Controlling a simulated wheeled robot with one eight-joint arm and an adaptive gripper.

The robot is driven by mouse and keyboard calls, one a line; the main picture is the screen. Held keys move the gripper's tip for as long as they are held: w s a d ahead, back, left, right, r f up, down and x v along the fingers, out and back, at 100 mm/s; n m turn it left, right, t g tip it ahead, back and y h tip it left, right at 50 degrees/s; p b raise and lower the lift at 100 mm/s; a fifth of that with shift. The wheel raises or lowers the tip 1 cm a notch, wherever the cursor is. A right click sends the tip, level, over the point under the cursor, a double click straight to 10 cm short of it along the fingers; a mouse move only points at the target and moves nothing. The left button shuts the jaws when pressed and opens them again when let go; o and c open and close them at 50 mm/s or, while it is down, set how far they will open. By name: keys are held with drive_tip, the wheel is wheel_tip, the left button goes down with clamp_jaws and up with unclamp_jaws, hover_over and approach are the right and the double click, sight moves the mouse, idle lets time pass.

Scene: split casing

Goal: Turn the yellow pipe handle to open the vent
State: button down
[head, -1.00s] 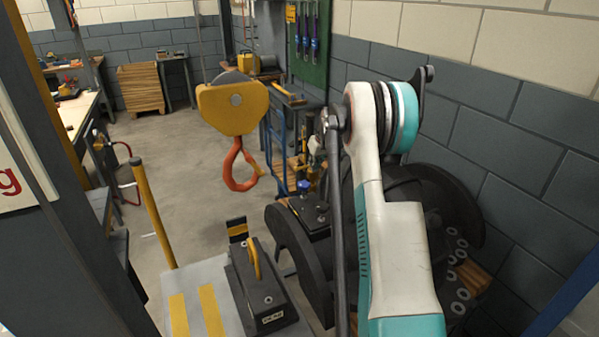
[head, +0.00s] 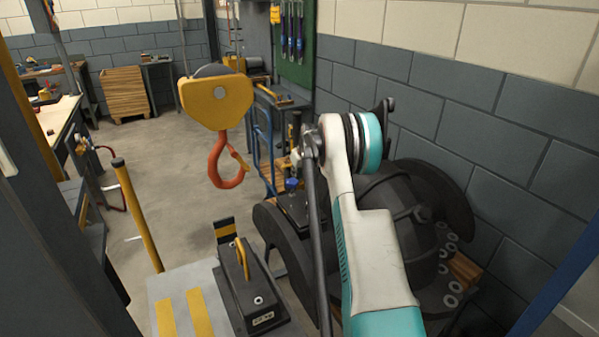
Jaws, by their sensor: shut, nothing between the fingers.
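A slim yellow pipe (head: 138,215) with a dark cap stands tilted at the left, beside a pale platform. A smaller yellow bar handle (head: 243,260) sits on a dark box on that platform. I cannot tell for sure which of the two is the pipe handle, and I cannot make out a vent. My white and teal arm rises at the right of centre, and a dark rod runs down beside it. My gripper is not visible, and neither yellow piece shows anything touching it.
A yellow hoist block (head: 218,98) with an orange hook (head: 226,165) hangs at centre left. A large black split casing (head: 410,205) stands behind my arm by the grey block wall. Open floor (head: 160,165) lies between the left workbench and the hook.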

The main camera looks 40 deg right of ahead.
drive_tip(key=shift+w+d+r+b, duration=0.1)
drive_tip(key=shift+w+d+b, duration=0.1)
drive_tip(key=shift+w, duration=0.5)
drive_tip(key=shift+w+d+r+b, duration=0.1)
drive_tip(key=shift+w+d+b, duration=0.1)
drive_tip(key=shift+w, duration=0.45)
drive_tip(key=shift+w+d+b, duration=0.1)
drive_tip(key=shift+w+b, duration=0.1)
drive_tip(key=shift+w, duration=0.5)
